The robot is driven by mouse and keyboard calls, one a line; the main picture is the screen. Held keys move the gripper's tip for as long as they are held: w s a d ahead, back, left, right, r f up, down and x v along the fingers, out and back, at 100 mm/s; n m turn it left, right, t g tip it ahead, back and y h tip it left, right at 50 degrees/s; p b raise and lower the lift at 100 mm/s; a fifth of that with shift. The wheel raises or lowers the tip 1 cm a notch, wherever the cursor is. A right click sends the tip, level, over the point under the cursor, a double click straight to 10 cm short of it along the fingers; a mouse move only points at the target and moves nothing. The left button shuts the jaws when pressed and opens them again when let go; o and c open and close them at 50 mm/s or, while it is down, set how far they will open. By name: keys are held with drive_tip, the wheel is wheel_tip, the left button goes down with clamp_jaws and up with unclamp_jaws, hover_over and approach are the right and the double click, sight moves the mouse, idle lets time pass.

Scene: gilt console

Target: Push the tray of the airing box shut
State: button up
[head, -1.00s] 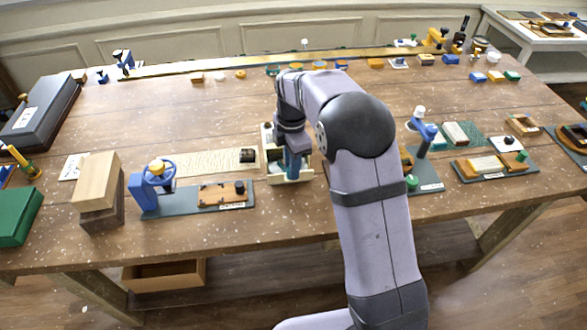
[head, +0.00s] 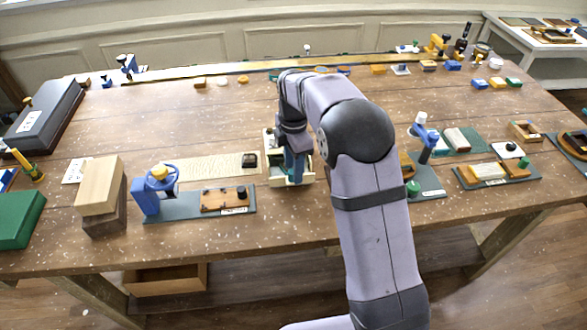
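The airing box (head: 268,152) is a small cream box in the middle of the table, partly hidden behind my arm. Its pale tray (head: 291,182) stands out at the box's near side, with a green inside showing a little to the right of my gripper. My gripper (head: 296,172) points down at the tray from above. Its fingertips are hidden or too small to make out, so I cannot tell whether it is open or touching the tray. How far the tray stands out is also unclear.
Left of the box lie a beige ribbed strip (head: 208,167) and a grey board (head: 180,208) with a blue clamp-like device (head: 150,192). To the right are a blue-handled stand (head: 425,150) and a board of blocks (head: 490,173). Stacked wooden blocks (head: 100,187) stand at the left front.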

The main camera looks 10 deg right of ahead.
drive_tip(key=shift+r+b, duration=0.8)
drive_tip(key=shift+r, duration=2.45)
drive_tip(key=shift+d, duration=0.3)
drive_tip(key=c, duration=0.9)
drive_tip(key=d+r, duration=0.1)
drive_tip(key=r, duration=0.2)
drive_tip(key=d+r+t, duration=0.1)
drive_tip(key=r, duration=0.3)
drive_tip(key=d+r+m+t+b, duration=0.1)
drive_tip(key=r, duration=0.2)
drive_tip(key=shift+s+d+r, duration=0.15)
drive_tip(key=shift+s+d, duration=0.05)
drive_tip(key=shift+s, duration=0.05)
clamp_jaws()
drive_tip(key=s+r+m+t+y, duration=0.1)
drive_tip(key=s+r, duration=0.1)
drive_tip(key=s, duration=0.9)
drive_tip(key=s+a+f+m+t+y, duration=0.1)
drive_tip(key=s+a+f+m, duration=0.15)
drive_tip(key=f, duration=0.35)
drive_tip(key=s+a+f+m+t+y, duration=0.1)
drive_tip(key=s+a+f+m+y, duration=0.1)
drive_tip(key=s+f, duration=0.35)
drive_tip(key=w+d+t+h+b, duration=0.1)
drive_tip(key=w, duration=0.5)
drive_tip(key=shift+d+m+t, duration=0.25)
drive_tip(key=shift+m+t, duration=0.1)
drive_tip(key=shift+t, duration=0.05)
